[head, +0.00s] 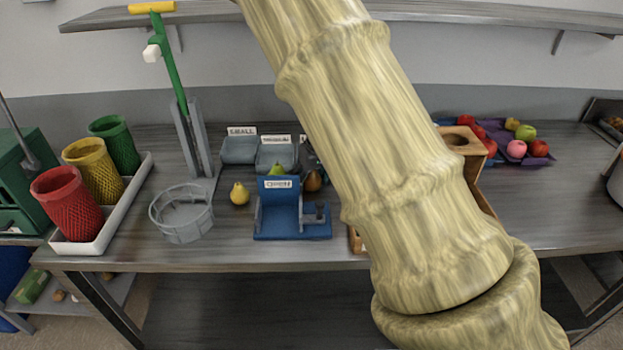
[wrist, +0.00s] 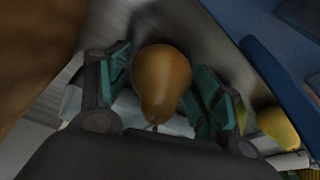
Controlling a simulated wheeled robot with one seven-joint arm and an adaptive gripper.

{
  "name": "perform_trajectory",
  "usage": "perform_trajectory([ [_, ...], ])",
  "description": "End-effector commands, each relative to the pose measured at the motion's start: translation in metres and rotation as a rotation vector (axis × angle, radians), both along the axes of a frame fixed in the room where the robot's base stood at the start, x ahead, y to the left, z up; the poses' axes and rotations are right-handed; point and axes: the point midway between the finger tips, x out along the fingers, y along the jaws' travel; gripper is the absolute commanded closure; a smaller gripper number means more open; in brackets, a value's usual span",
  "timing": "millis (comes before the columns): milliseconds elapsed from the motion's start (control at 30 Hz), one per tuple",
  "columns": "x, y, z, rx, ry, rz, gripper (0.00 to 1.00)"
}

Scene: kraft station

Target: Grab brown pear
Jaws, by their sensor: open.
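The brown pear (head: 313,181) stands on the table behind the blue stand, just left of my arm in the head view. In the wrist view the brown pear (wrist: 161,84) sits between the two fingers of my gripper (wrist: 160,92). The fingers are open, with one on each side of it. A small gap shows on the left; on the right the finger lies very close, and I cannot tell if it touches.
A blue stand (head: 278,212) is near the pear. A yellow pear (head: 239,193) and a green pear (head: 276,170) are nearby. A grey wire basket (head: 182,214) is at left. Purple trays (head: 507,157) with fruit lie at right.

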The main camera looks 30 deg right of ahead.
Motion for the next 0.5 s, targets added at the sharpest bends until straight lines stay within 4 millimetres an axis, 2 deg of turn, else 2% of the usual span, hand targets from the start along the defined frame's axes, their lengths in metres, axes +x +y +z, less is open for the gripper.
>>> perform_trajectory([
  [167,0.0023,-0.0004,-0.0078,0.0,0.0,-0.001,0.35],
  [400,0.0024,-0.0004,-0.0087,0.0,-0.001,-0.001,0.35],
  [500,0.0024,-0.0004,-0.0087,0.0,0.0,-0.001,0.51],
])
